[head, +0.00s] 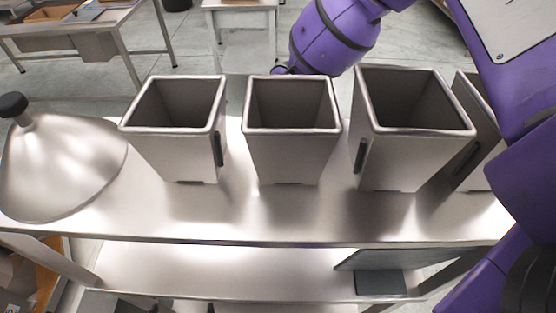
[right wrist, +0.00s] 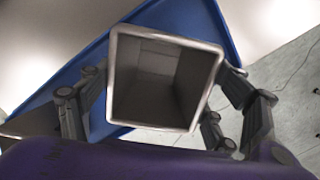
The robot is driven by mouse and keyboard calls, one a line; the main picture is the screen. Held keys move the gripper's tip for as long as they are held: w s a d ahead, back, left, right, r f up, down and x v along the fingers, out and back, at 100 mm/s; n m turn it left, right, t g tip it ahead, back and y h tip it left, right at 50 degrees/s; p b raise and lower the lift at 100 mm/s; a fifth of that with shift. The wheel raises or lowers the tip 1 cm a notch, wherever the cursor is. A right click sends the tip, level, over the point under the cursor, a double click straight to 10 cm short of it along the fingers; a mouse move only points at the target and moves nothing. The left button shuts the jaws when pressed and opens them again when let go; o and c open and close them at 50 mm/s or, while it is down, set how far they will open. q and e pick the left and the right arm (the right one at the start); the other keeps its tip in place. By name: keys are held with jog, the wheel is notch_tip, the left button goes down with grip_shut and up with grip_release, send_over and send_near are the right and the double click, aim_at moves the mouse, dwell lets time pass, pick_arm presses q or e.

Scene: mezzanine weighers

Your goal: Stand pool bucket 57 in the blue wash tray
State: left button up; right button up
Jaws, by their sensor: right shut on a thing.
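In the right wrist view, my right gripper (right wrist: 166,78) is shut on an open square metal bucket (right wrist: 160,92), with a finger on each side of it. I look down into its empty inside; no number shows. The blue wash tray (right wrist: 192,18) lies behind and below the bucket in that view. Whether the bucket touches the tray cannot be told. The tray is not seen in the head view. Purple arm links show at the top and right of the head view, but no gripper fingers do. My left gripper is not in view.
Several similar metal buckets stand in a row on a steel table, including a left one (head: 180,130), a middle one (head: 290,130) and a right one (head: 405,125). A metal cone with a black knob (head: 62,165) stands at the left. Other tables (head: 85,30) stand behind.

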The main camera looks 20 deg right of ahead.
jog(key=o, duration=1.6)
jog(key=shift+c, duration=0.2)
jog(key=shift+r, duration=0.1)
notch_tip(320, 180, up, 12)
jog(key=d, duration=0.1)
jog(key=shift+w+d, duration=0.3)
jog(key=shift+w, duration=0.1)
